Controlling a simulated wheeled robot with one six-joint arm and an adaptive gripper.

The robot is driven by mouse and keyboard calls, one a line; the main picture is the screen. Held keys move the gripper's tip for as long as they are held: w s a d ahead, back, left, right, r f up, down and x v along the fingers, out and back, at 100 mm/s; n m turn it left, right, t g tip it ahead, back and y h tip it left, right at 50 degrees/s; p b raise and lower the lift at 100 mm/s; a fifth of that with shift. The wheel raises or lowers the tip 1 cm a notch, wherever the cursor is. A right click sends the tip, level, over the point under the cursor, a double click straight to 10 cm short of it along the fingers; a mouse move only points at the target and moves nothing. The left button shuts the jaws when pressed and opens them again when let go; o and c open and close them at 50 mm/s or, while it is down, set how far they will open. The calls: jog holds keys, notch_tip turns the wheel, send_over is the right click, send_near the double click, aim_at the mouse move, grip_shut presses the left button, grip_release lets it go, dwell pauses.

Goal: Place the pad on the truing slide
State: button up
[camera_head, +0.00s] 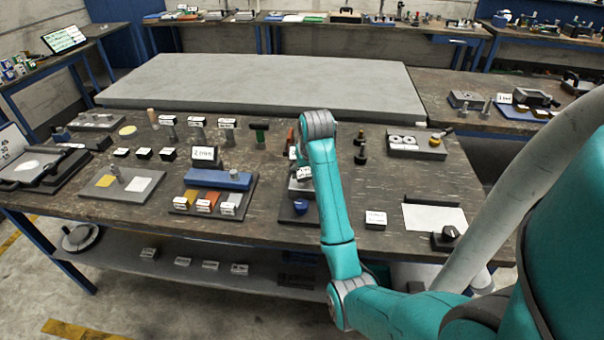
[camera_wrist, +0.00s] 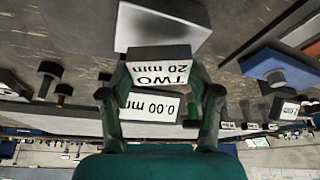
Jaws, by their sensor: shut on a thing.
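My gripper (camera_wrist: 158,75) is shut on a grey block (camera_wrist: 160,28) with a white label reading "TWO 20 mm", upside down in the wrist view. The block also shows in the head view (camera_head: 299,187), beside my arm, above a dark base (camera_head: 290,217) with a blue knob. I cannot tell whether it touches that base. My fingers are hidden behind my arm in the head view. No part is plainly marked as the pad or the truing slide. A blue bar (camera_head: 217,180) lies on a dark fixture (camera_head: 245,205) with several labelled coloured pieces, left of my gripper.
A "0.00 mm" display (camera_wrist: 150,105) stands just beyond the held block. Black-knobbed pieces (camera_head: 360,156) stand to the right. A large grey slab (camera_head: 260,85) covers the back.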

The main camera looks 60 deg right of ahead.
jog(key=shift+f, duration=1.05)
jog(key=shift+f, duration=0.1)
jog(key=o, duration=1.5)
jog(key=shift+o, duration=0.2)
